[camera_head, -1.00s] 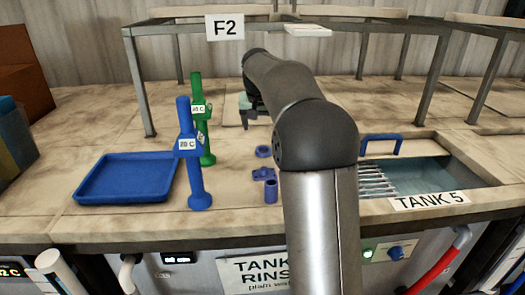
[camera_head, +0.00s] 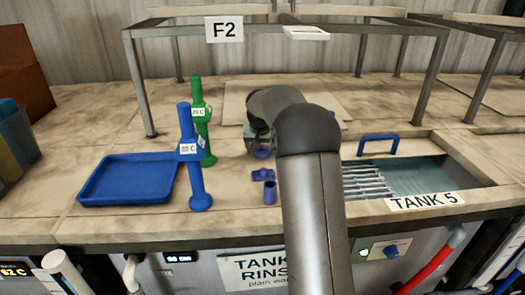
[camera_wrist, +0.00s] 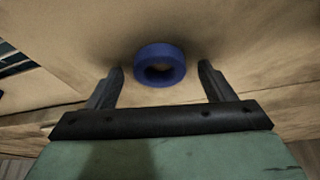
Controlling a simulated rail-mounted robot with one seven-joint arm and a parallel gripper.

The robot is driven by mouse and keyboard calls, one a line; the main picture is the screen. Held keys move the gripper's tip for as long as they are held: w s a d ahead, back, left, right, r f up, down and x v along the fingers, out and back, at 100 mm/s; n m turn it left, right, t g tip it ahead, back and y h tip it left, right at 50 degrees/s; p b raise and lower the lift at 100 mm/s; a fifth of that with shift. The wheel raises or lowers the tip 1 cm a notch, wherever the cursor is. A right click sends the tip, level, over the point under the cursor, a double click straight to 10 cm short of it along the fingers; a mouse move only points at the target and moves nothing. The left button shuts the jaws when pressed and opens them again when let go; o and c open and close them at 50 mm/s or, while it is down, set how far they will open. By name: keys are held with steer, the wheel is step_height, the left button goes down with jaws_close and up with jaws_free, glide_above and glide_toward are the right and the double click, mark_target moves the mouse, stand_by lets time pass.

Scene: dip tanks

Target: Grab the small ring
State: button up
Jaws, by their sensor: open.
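The small blue ring (camera_wrist: 160,66) lies flat on the bench, its hole facing up in the wrist view. It sits centred between and just beyond my gripper's (camera_wrist: 160,82) two fingertips, which are apart with nothing between them. I cannot tell the exact height of the fingertips above the bench.
Blue (camera_head: 195,175) and green (camera_head: 203,135) posts and a blue tray (camera_head: 128,180) stand to the left. Tank 5 (camera_head: 430,178) opens to the right.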

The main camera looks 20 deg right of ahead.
steer(key=c, duration=1.1)
steer(key=shift+o, duration=0.2)
